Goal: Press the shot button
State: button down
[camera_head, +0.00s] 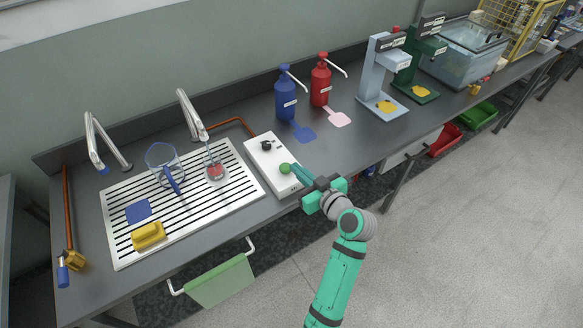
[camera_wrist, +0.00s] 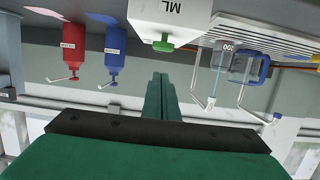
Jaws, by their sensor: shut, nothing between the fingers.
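A white dispenser box (camera_head: 268,162) lies on the dark counter right of the draining grid. It has a black knob (camera_head: 266,146) towards the back and a round green button (camera_head: 285,168) near its front right. The green button also shows in the wrist view (camera_wrist: 163,46), with "ML" lettering on the box beside it. I cannot read a "shot" label. My gripper (camera_head: 297,169) is shut and empty, its fingertips close to the green button on its right. In the wrist view, a gap shows between my fingertips (camera_wrist: 160,78) and the button.
On the draining grid (camera_head: 125,212) stand a blue-handled jug (camera_head: 164,162), a smaller vessel with red contents (camera_head: 214,171) and a yellow sponge (camera_head: 148,236). Blue (camera_head: 286,100) and red (camera_head: 321,84) pump bottles stand behind. A green towel (camera_head: 220,282) hangs at the counter's front.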

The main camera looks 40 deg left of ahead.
jog(key=v, duration=0.5)
jog(key=shift+s+d, duration=0.2)
jog(key=shift+d, duration=0.05)
jog(key=s+d+f+m+t+h, duration=0.4)
jog(key=s+d+f+m+h, duration=0.15)
jog(key=d+f, duration=0.25)
jog(key=s+d+f+m+t+h, duration=0.35)
jog(key=s+d+f+m, duration=0.25)
jog(key=d+f, duration=0.25)
jog(key=s+d+r+m+h, duration=0.1)
jog(key=s+d+h, duration=0.1)
jog(key=s+d, duration=0.3)
jog(key=s+d+m+h, duration=0.1)
jog(key=s+d+h, duration=0.1)
jog(key=s, duration=0.5)
jog(key=s+d+r+t+h, duration=0.1)
jog(key=s+d+r+t, duration=0.1)
jog(key=s+r, duration=0.5)
jog(key=shift+v, duration=1.1)
jog(key=shift+d, duration=0.15)
